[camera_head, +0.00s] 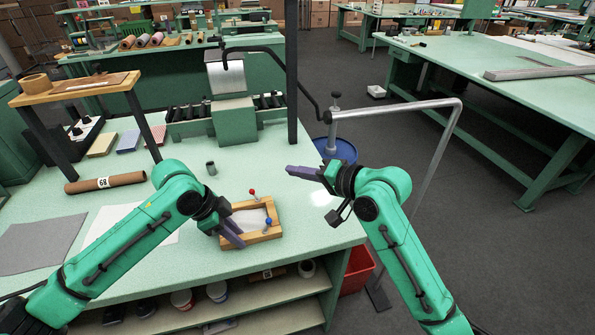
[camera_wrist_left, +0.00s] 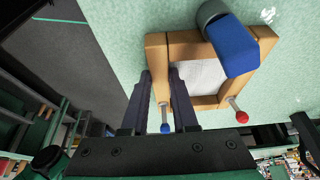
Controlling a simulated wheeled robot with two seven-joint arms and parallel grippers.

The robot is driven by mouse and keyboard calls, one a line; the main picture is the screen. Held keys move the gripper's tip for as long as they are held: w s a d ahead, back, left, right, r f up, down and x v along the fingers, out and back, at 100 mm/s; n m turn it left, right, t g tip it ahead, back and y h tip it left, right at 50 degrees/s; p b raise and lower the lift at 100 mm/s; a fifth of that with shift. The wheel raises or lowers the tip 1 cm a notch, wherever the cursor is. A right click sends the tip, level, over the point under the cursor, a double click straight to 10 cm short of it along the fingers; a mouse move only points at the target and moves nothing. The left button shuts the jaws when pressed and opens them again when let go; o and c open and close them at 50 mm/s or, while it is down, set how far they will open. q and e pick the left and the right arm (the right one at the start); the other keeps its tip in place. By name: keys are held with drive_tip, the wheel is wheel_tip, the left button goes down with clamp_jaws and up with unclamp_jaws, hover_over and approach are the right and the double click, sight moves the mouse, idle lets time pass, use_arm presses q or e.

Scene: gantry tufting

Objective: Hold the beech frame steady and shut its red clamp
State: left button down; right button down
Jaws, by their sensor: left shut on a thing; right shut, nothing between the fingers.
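The beech frame (camera_head: 273,234) lies on the green bench near its front right, with a pale panel (camera_head: 247,219) inside. The red clamp (camera_head: 252,191) is a red ball on a thin stem that stands up from the frame's far side. My right gripper (camera_head: 291,169) is shut and empty, above and right of the frame, apart from the red clamp.
A bent metal post (camera_head: 440,150) rises behind my right arm.

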idle(0.3)
use_arm(q)
drive_tip(key=c, duration=0.6)
unclamp_jaws()
